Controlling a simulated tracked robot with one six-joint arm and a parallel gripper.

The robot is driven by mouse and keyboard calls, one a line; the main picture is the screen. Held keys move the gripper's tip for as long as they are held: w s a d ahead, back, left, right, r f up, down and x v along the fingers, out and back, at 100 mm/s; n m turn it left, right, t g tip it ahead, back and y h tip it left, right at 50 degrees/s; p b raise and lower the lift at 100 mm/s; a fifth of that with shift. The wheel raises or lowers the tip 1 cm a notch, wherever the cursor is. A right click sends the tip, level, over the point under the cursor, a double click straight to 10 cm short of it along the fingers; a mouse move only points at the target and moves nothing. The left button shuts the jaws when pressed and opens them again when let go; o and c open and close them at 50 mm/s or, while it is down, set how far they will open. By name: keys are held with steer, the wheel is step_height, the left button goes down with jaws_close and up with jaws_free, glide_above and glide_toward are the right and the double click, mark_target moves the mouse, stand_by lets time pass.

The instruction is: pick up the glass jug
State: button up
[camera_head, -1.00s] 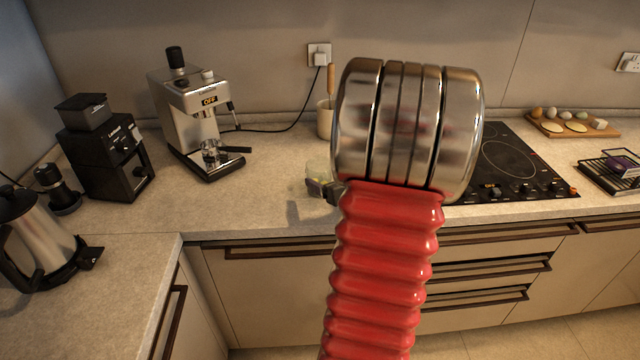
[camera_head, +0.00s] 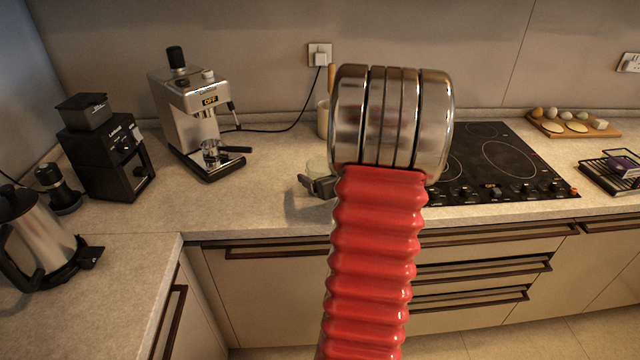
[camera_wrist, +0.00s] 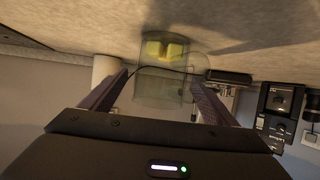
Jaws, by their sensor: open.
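The glass jug (camera_wrist: 160,98) is clear and shows upside down in the wrist view, with two yellow pieces inside near its base. My gripper (camera_wrist: 158,78) is open, with one finger on each side of the jug in that view. I cannot tell whether the fingers touch the glass. In the head view a small part of the jug (camera_head: 316,166) shows on the counter, mostly hidden by my arm. The dark tip of my gripper (camera_head: 322,187) is just in front of it.
An espresso machine (camera_head: 195,115) and a black grinder (camera_head: 107,150) stand to the left, with a kettle (camera_head: 35,240) at the near left. A light utensil crock (camera_head: 323,118) is behind the jug. The black hob (camera_head: 500,160) is to the right. Counter between espresso machine and jug is clear.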

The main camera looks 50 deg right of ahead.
steer(key=shift+c, duration=0.2)
steer(key=c, duration=1.3)
